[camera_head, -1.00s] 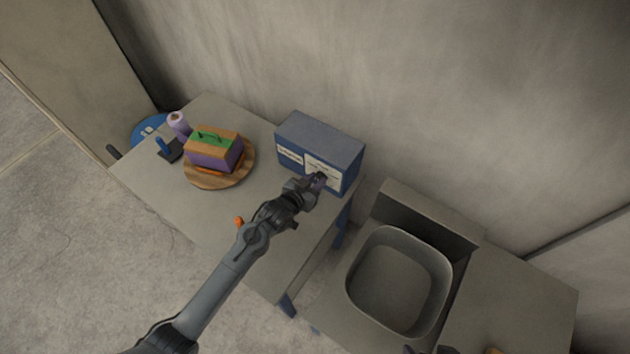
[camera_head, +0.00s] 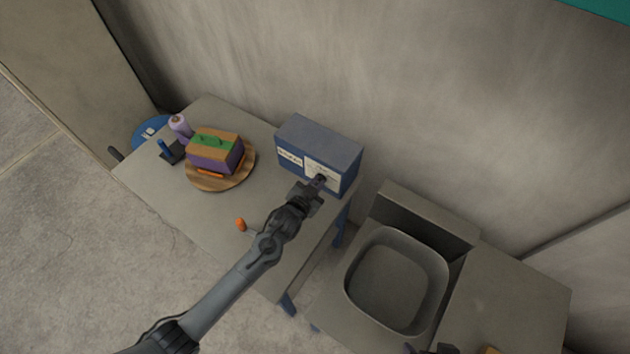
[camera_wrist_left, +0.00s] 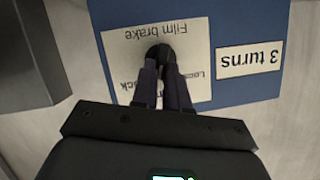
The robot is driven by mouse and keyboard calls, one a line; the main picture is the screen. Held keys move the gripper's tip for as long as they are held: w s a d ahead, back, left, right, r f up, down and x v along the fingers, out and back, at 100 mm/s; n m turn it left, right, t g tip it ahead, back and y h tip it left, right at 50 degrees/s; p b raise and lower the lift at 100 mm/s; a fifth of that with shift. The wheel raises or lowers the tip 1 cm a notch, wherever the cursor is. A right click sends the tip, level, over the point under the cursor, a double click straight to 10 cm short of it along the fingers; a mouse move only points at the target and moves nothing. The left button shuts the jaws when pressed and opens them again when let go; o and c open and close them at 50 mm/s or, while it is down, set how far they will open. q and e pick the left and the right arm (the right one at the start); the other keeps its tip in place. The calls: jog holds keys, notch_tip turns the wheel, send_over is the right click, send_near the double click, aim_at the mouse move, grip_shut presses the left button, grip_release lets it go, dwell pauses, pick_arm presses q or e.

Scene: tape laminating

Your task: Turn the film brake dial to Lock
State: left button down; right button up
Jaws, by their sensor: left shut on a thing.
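The blue box (camera_head: 322,147) stands at the right back of the table, with white labels on its front face. The black film brake dial (camera_wrist_left: 160,53) sits on the "Film brake" label. My left gripper (camera_wrist_left: 161,68) is shut on the dial; it also shows in the head view (camera_head: 319,183). The fingers partly hide the lower label words, one ending in "ock", so the dial's setting cannot be read.
A round wooden board (camera_head: 220,176) holds an orange, purple and green block (camera_head: 215,152). A lilac bottle (camera_head: 180,127) and a dark stand with a blue post (camera_head: 167,149) are beside it. An orange piece (camera_head: 241,224) lies near the front edge. A grey basin (camera_head: 397,280) is at right.

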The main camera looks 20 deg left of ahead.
pick_arm(q)
jog(key=shift+s+d+f+m+t+y+p, duration=0.2)
jog(key=shift+m+y, duration=0.25)
jog(key=shift+m, duration=0.3)
jog(key=shift+w+d+m+t+y+p, duration=0.15)
jog(key=shift+m+t+y+p, duration=0.15)
jog(key=shift+m+y, duration=0.3)
jog(key=shift+s+d+f+m+t+y+p, duration=0.1)
jog(key=shift+m+t+y+p, duration=0.2)
jog(key=shift+m, duration=0.55)
jog(key=c, duration=1.1)
grip_release()
jog(key=shift+c, duration=0.2)
